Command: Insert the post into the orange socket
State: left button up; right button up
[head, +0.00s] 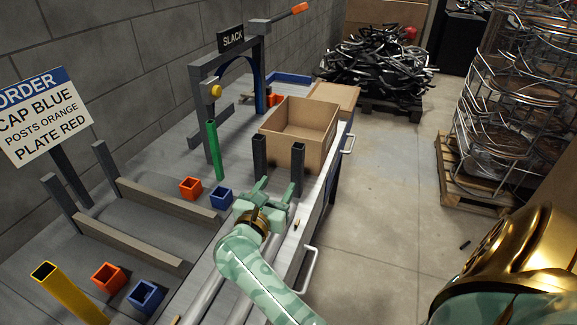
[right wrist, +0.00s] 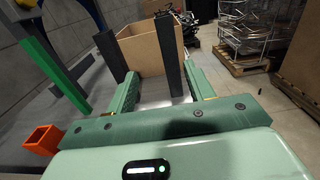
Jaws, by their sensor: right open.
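A square orange socket (head: 190,188) sits on the bench beside a blue one (head: 221,198). Another orange socket (head: 108,277) is at the lower left beside a second blue one (head: 146,297). A green post (head: 215,150) and a yellow post (head: 68,292) stand upright. Two dark posts (head: 260,155) (head: 298,168) stand before the cardboard box. My right gripper (head: 268,189) is open and empty, just short of the dark posts. In the right wrist view one dark post (right wrist: 171,55) shows between the finger directions; contact is not visible. My left gripper is out of view.
The open cardboard box (head: 300,125) stands behind the dark posts. A grey frame with a SLACK sign (head: 231,38) rises at the back.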

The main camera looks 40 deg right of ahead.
aim_at(295, 162)
jog(key=d, duration=0.4)
jog(key=d+r, duration=0.1)
jog(key=d, duration=0.1)
jog(key=shift+w+d+b, duration=0.1)
jog(key=shift+b, duration=0.3)
jog(key=shift+w+d+f, duration=0.15)
jog(key=shift+w+d, duration=0.2)
jog(key=shift+w, duration=0.25)
jog(key=shift+w+d+f, duration=0.1)
jog(key=shift+w+d, duration=0.25)
jog(key=shift+w, duration=0.25)
jog(key=shift+d, duration=0.3)
jog(key=b+x, duration=0.1)
jog(key=x, duration=0.4)
jog(key=shift+d+b, duration=0.1)
jog(key=shift+b, duration=0.3)
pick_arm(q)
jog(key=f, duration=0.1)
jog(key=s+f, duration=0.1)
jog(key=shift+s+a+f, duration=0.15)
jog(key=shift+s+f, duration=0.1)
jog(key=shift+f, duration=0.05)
pick_arm(e)
jog(key=c, duration=1.1)
